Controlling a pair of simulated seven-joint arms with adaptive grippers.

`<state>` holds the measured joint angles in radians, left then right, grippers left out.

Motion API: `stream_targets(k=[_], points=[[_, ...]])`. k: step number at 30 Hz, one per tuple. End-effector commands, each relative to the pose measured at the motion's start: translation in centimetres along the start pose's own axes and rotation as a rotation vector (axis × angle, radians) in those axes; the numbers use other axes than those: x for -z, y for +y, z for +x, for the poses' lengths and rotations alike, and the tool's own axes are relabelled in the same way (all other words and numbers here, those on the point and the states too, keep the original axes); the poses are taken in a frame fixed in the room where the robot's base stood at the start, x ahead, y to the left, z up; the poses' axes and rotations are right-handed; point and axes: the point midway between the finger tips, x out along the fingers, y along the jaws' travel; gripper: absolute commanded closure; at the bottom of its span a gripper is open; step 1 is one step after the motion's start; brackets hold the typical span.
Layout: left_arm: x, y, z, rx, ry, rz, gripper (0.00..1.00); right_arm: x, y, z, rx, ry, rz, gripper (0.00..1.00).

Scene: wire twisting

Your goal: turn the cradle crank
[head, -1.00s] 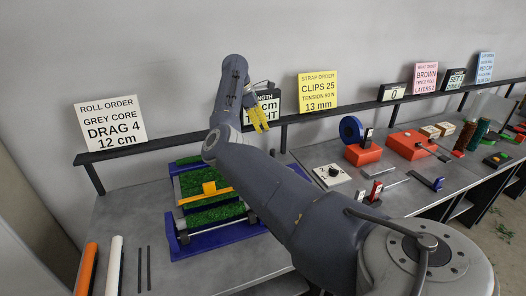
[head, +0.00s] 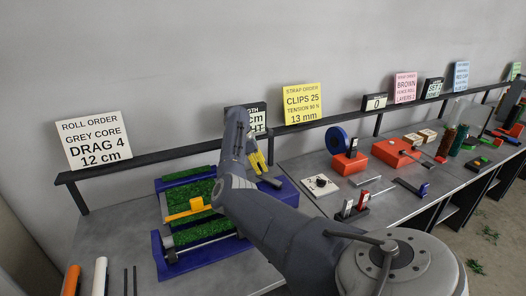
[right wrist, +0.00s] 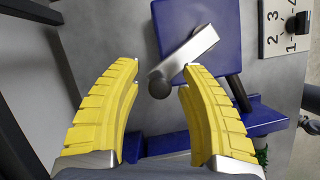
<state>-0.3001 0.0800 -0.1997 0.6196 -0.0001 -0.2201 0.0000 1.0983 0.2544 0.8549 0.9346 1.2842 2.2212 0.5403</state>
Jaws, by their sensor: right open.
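The blue cradle (head: 166,258) with green turf strips and a yellow bar (head: 187,211) stands on the left bench. Its crank shows in the right wrist view as a silver arm (right wrist: 188,52) with a dark round knob (right wrist: 159,84) on a blue block (right wrist: 215,20). In the head view the crank end (head: 270,181) is small, just below my right gripper (head: 258,163). My right gripper (right wrist: 160,72) is open, its yellow fingers on either side of the knob. The knob looks unheld; I cannot tell how deep it sits between the fingers. My left gripper is out of view.
A white numbered dial plate (head: 320,184) lies right of the cradle. An orange block with a blue roll (head: 337,140) stands behind it. Orange (head: 71,281) and white (head: 100,277) rolls lie front left. A dark rail (head: 130,167) with order cards runs along the back.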

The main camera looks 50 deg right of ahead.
Motion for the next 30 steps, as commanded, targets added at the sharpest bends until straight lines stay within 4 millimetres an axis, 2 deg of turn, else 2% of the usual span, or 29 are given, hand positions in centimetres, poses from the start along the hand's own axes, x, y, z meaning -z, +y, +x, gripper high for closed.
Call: stream_targets(k=[3, 9, 22, 30], points=[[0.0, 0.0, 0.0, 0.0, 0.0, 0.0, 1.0, 0.0, 0.0, 1.4, 0.002, -0.001, -0.002, 0.58], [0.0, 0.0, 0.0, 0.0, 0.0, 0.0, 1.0, 0.1, 0.0, 2.6, 0.001, -0.001, -0.002, 0.58], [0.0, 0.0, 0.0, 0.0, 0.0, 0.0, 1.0, 0.1, 0.0, 2.9, 0.001, 0.0, -0.001, 0.58], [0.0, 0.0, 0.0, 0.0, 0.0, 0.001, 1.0, 0.1, 0.0, 2.9, 0.001, 0.0, -0.001, 0.89]])
